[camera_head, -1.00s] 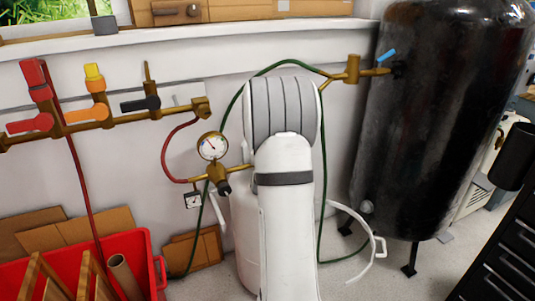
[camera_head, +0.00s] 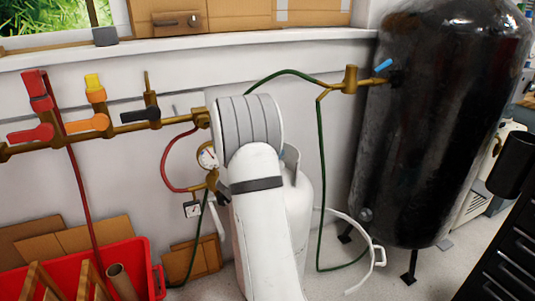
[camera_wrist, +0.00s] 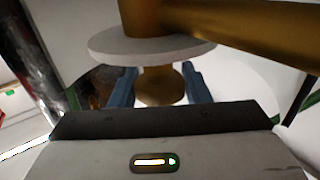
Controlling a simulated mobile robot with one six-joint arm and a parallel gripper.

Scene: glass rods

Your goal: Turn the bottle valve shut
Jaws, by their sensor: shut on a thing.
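The white gas bottle (camera_head: 299,205) stands on the floor by the wall, mostly hidden behind my arm in the head view. Its valve is hidden there. In the wrist view, the bottle valve (camera_wrist: 160,84) shows as a brass piece below a pale disc (camera_wrist: 150,44), with more brass above. My gripper (camera_wrist: 161,75) has its dark blue fingers on either side of the brass piece, shut on it. The exact contact is hard to see. In the head view my gripper is hidden behind my arm.
A pressure gauge (camera_head: 208,156) sits left of my arm. A brass manifold (camera_head: 113,126) with coloured levers runs along the wall. A green hose (camera_head: 322,190) leads to a large black tank (camera_head: 440,130) at right. A red crate (camera_head: 140,255) stands at front left.

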